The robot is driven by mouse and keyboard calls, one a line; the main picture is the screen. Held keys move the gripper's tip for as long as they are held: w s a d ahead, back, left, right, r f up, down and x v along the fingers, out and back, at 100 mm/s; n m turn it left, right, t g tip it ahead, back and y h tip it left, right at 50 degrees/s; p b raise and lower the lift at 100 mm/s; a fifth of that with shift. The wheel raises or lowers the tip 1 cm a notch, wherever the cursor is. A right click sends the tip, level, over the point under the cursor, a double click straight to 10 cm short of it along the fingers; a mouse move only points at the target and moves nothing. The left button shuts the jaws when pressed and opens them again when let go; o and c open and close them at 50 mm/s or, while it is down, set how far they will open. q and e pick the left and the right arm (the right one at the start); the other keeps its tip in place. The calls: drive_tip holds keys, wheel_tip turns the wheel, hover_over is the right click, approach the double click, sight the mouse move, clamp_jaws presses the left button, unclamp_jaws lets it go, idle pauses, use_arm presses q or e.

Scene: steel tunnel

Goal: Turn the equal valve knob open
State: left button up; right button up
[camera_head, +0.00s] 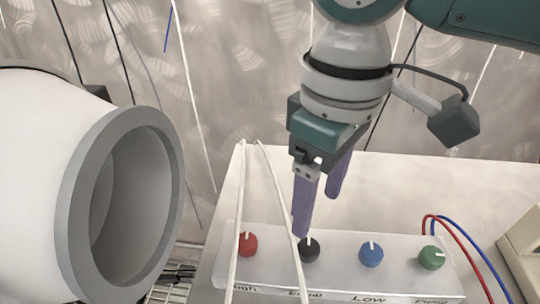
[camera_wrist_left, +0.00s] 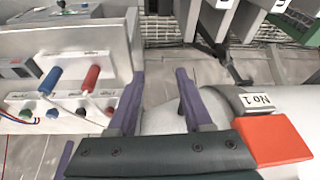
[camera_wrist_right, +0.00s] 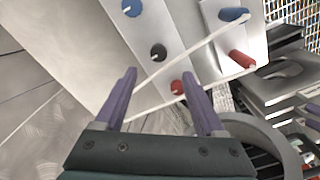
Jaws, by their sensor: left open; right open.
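The equal knob (camera_head: 309,250) is black with a white mark pointing up, on a pale panel (camera_head: 340,279) between the red and blue knobs. It also shows in the right wrist view (camera_wrist_right: 158,53). My right gripper (camera_head: 319,214) is open and empty, pointing down. One fingertip appears just above the black knob in the head view and partly overlaps its top; I cannot tell whether they touch. My left gripper (camera_wrist_left: 160,74) is open and empty in the left wrist view, and the head view does not show it.
A red knob (camera_head: 247,244), a blue knob (camera_head: 371,251) and a green knob (camera_head: 431,258) share the panel. White tubes (camera_head: 240,200) cross its left part. A large white cylinder with a grey ring (camera_head: 70,200) stands at left. Red and blue wires (camera_head: 462,232) lie at right.

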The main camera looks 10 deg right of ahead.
sight(310, 247)
wheel_tip(310, 247, down, 10)
drive_tip(key=shift+d+f+b, duration=0.1)
drive_tip(key=shift+b, duration=0.85)
clamp_jaws()
